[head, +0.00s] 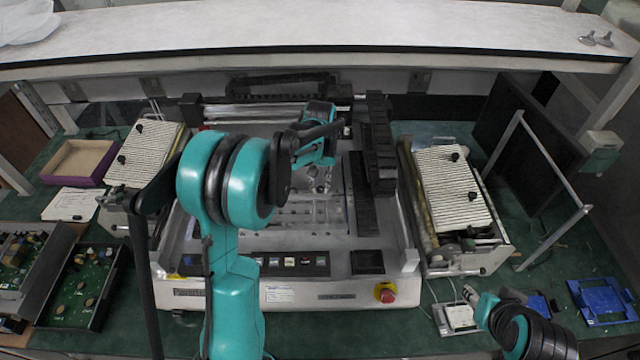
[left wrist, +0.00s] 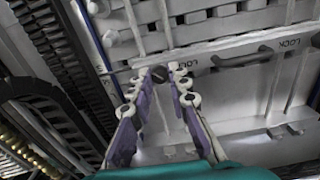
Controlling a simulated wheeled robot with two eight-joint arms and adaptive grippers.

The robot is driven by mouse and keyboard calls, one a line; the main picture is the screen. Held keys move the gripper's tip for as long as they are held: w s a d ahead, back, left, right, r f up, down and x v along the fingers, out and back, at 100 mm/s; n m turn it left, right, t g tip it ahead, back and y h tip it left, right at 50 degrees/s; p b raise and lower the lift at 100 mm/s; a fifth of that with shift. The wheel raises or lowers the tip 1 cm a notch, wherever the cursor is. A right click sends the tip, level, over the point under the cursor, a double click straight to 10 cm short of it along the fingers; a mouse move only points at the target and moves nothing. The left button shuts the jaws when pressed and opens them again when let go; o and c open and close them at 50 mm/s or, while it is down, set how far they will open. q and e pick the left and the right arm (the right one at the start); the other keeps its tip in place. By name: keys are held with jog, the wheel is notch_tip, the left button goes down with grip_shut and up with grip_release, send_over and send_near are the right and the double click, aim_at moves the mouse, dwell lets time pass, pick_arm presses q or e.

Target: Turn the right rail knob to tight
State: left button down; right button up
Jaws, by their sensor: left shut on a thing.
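My left gripper (head: 322,186) reaches down over the middle of the large grey machine (head: 345,270). In the left wrist view its purple fingers (left wrist: 158,78) are shut on a small dark knob (left wrist: 158,73) on a light metal rail (left wrist: 205,52). Curved black arrows and the word LOCK are printed on the metal right of the knob. In the head view the knob is hidden by the gripper and arm. My right gripper (head: 469,293) is at the lower right, away from the machine; its fingers are too small to judge.
A black cable chain (head: 378,145) stands right of the left gripper. Ribbed feeder units flank the machine; the right one (head: 455,190) is close to it. A red stop button (head: 386,293) is at the front. Blue brackets (head: 603,300) and a metal frame (head: 550,180) are at right.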

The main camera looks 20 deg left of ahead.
pick_arm(q)
jog(key=m, duration=1)
jog(key=shift+m, duration=2.1)
jog(key=c, duration=1.4)
grip_release()
